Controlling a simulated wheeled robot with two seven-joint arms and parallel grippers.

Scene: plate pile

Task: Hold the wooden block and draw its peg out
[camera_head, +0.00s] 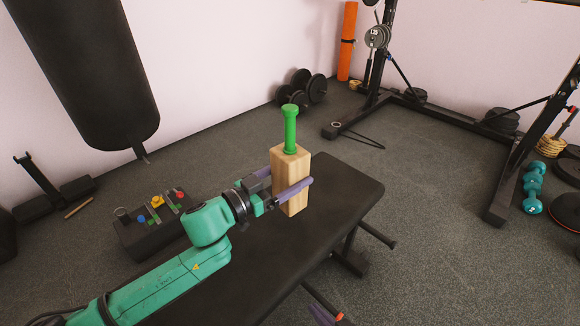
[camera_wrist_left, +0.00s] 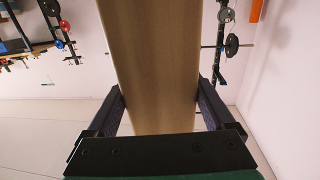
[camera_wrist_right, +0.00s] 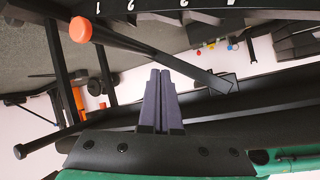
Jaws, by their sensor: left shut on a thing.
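The wooden block (camera_head: 294,200) is upright over the black bench, and I cannot tell whether its base touches the bench. A green peg (camera_head: 290,130) with a wider head stands up out of the block's top; its lower end is hidden inside. My left gripper (camera_head: 291,182) is shut on the block, one purple finger on each side. The block (camera_wrist_left: 160,70) fills the middle of the left wrist view between the fingers. My right gripper (camera_wrist_right: 158,100) has its fingers together with nothing between them. Only a purple tip of it shows at the bottom edge of the head view.
The black bench (camera_head: 345,185) lies under the block. A dark holder (camera_head: 150,235) with small coloured knobs stands left of my left arm. A punching bag (camera_head: 85,75) hangs at the upper left. Dumbbells (camera_head: 533,185) and a rack stand at the right. Space above the peg is clear.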

